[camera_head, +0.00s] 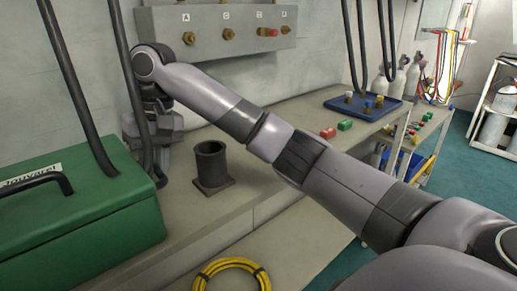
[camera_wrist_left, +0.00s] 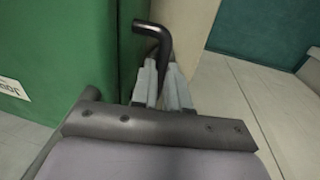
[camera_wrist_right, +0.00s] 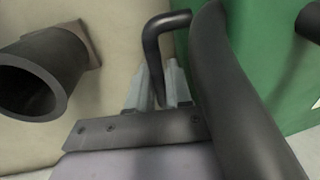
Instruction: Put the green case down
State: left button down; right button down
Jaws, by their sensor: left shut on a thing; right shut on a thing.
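The green case (camera_head: 85,225) fills the left of the head view, with a black handle (camera_head: 35,183) on its lid. My right gripper (camera_wrist_right: 158,88) is shut on a black side handle (camera_wrist_right: 152,45) of the case; in the head view it is at the case's right end, partly behind hoses. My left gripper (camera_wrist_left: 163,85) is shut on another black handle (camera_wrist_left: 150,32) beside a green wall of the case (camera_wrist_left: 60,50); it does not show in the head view. The case looks level, but its underside is hidden, so I cannot tell whether it touches the bench.
A dark cup-like holder (camera_head: 211,165) stands on the bench (camera_head: 190,210) right of the case. A valve panel (camera_head: 220,35) is on the wall. A blue tray (camera_head: 365,105) and coiled yellow hose (camera_head: 232,270) lie further right and below.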

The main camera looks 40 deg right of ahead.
pick_arm(q)
jog(key=c, duration=1.1)
grip_release()
pick_arm(e)
jog(key=c, duration=1)
grip_release()
jog(key=shift+c, duration=0.2)
pick_arm(q)
jog(key=shift+r, duration=0.1)
pick_arm(e)
jog(key=shift+r, duration=0.1)
